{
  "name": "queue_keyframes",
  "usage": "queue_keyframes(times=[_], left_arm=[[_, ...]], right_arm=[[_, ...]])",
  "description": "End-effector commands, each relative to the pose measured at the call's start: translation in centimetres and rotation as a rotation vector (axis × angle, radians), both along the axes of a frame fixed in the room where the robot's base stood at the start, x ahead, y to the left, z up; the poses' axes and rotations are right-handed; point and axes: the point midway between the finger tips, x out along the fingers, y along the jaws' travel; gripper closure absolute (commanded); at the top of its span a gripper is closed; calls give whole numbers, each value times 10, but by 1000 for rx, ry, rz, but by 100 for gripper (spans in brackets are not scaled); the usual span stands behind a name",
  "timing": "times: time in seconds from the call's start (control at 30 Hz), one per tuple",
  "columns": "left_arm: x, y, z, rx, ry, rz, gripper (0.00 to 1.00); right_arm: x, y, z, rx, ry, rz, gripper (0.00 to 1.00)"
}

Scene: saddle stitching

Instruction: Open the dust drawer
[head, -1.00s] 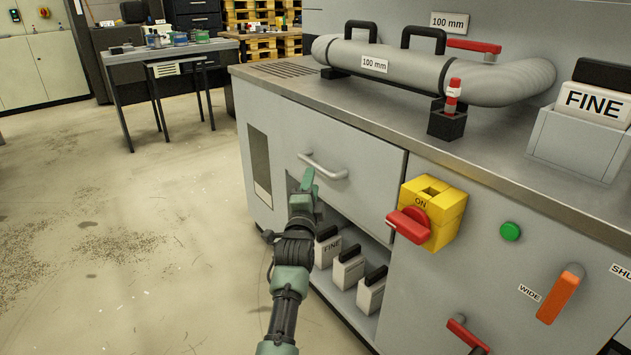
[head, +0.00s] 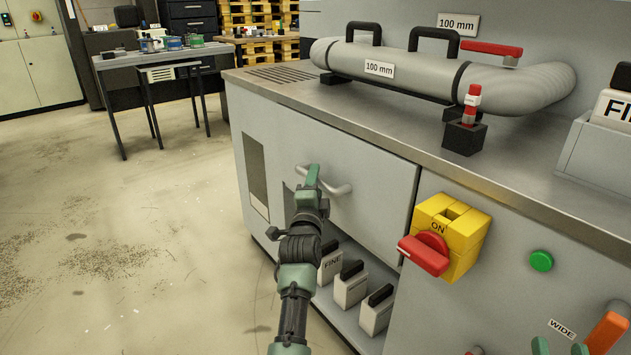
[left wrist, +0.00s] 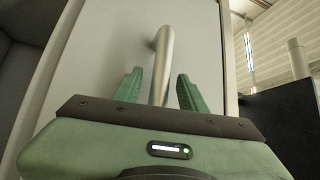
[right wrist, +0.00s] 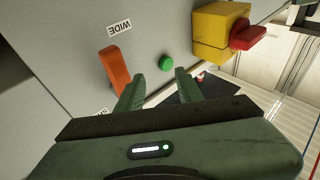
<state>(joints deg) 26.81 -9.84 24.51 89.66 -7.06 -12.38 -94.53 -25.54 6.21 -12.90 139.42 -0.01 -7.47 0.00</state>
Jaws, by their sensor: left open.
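The grey dust drawer front (head: 370,210) looks flush with the cabinet in the head view. Its curved metal handle (head: 338,189) is partly hidden behind my left gripper (head: 312,177). In the left wrist view, my left gripper (left wrist: 158,90) is open, with the handle (left wrist: 162,58) running between its two green fingers. A gap shows on each side of the handle. My right gripper (head: 562,346) shows only its fingertips at the bottom right of the head view. In the right wrist view it is open and empty (right wrist: 160,90), facing the control panel.
The panel carries a yellow switch with a red knob (head: 424,254), a green button (head: 541,261) and an orange lever (head: 607,333). White cartridges (head: 350,285) stand on the shelf below the drawer. A grey pipe (head: 400,75) lies on top. The floor at left is free.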

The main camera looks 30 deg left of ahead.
Motion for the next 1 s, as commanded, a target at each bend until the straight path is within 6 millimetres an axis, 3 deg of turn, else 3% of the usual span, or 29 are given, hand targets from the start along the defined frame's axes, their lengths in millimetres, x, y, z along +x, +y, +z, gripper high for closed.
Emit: queue_keyframes(times=[0.07, 0.2, 1.0], left_arm=[[0, 0, 0, 0, 0, 0, 64], [0, 0, 0, 0, 0, 0, 100], [0, 0, 0, 0, 1, 0, 100]], right_arm=[[0, 0, 0, 0, 0, 0, 64], [0, 0, 0, 0, 1, 0, 64], [0, 0, 0, 0, 2, -1, 64]])
